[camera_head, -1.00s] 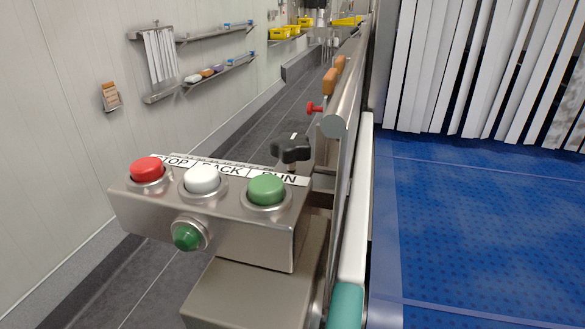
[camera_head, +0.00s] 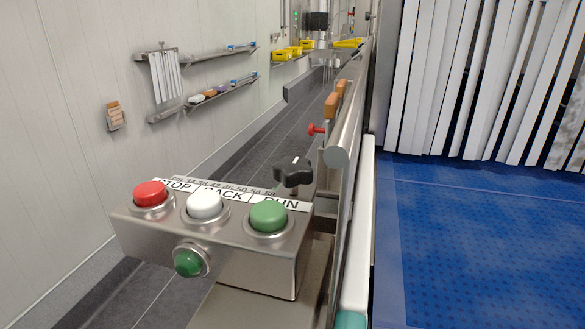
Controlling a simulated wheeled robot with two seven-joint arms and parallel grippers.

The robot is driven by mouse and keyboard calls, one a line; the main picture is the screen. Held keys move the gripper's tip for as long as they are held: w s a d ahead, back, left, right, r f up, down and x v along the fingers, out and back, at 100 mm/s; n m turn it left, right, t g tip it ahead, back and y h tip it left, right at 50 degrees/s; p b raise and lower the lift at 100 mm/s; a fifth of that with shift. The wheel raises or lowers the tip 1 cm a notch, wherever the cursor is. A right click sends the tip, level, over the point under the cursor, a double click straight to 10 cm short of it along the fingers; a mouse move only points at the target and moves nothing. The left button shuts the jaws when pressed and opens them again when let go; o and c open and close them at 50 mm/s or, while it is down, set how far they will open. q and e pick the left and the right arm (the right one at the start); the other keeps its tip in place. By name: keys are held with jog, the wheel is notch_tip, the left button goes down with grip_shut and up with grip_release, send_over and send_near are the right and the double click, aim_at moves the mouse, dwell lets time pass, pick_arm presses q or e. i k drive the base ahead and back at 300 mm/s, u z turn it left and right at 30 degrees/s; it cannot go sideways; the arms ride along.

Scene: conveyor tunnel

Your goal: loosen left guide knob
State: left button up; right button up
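The left guide knob appears to be the black lobed knob (camera_head: 293,172) just behind the control box, beside the left conveyor rail. Part of a numbered scale strip (camera_head: 225,186) shows between the knob and the box's labels. Neither of my grippers is in the head view.
A steel control box (camera_head: 215,245) with red, white and green buttons stands in front of the knob. The steel side rail (camera_head: 350,125) runs along the blue belt (camera_head: 480,240). White strip curtains (camera_head: 480,80) hang over the belt. A red-handled part (camera_head: 317,129) sits farther along.

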aim_at(291, 172)
jog(key=z, duration=1.55)
jog(key=k, duration=1.2)
